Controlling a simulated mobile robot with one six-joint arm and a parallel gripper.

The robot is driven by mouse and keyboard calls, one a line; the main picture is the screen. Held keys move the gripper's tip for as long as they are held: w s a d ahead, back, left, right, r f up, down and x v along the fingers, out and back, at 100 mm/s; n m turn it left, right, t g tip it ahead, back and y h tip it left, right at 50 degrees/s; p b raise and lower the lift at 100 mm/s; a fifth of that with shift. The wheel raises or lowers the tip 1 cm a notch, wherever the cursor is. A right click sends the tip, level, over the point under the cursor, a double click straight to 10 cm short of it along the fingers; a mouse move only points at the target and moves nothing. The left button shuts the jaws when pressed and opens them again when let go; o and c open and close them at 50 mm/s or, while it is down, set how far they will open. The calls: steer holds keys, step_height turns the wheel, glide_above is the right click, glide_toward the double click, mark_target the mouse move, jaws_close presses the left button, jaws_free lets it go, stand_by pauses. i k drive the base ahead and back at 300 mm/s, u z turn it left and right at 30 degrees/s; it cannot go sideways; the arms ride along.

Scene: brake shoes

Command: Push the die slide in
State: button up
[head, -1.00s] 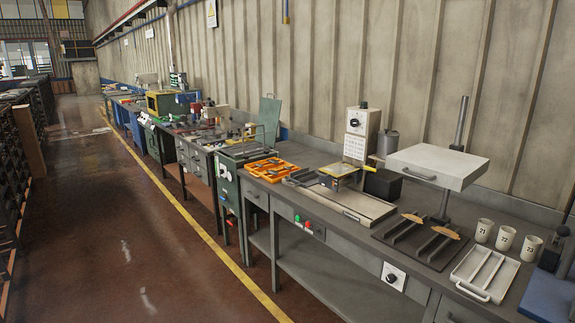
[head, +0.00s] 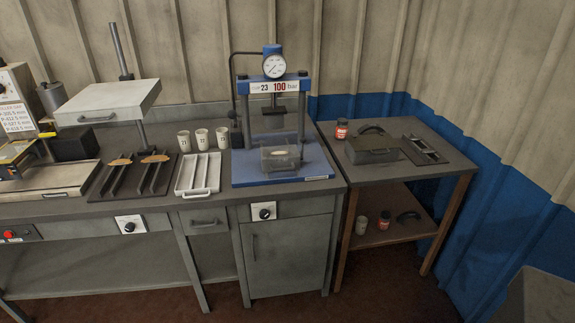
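A blue bench press (head: 284,178) with a round dial gauge (head: 274,65) and a sign reading "23 100 bar" stands on the right part of the bench. On its blue base, towards the front, sits a grey die block (head: 281,158), which looks like the die slide; a pale piece seems to lie on top. The dark ram (head: 275,104) hangs above and behind the block, with a gap between them. How far the slide is out is hard to tell at this size. My gripper is not in view.
Left of the press are a white slotted tray (head: 183,188), several white cups (head: 202,138) and a dark rack with brown-topped pieces (head: 121,161). A side table (head: 440,178) at right holds a grey box (head: 371,148) and a red jar (head: 341,129).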

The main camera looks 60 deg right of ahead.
mark_target(282, 158)
steer(key=u, duration=1.25)
steer(key=k, duration=0.15)
steer(key=z, duration=3.1)
steer(key=k, duration=0.6)
steer(key=u, duration=0.25)
steer(key=i, duration=0.6)
steer(key=z, duration=0.1)
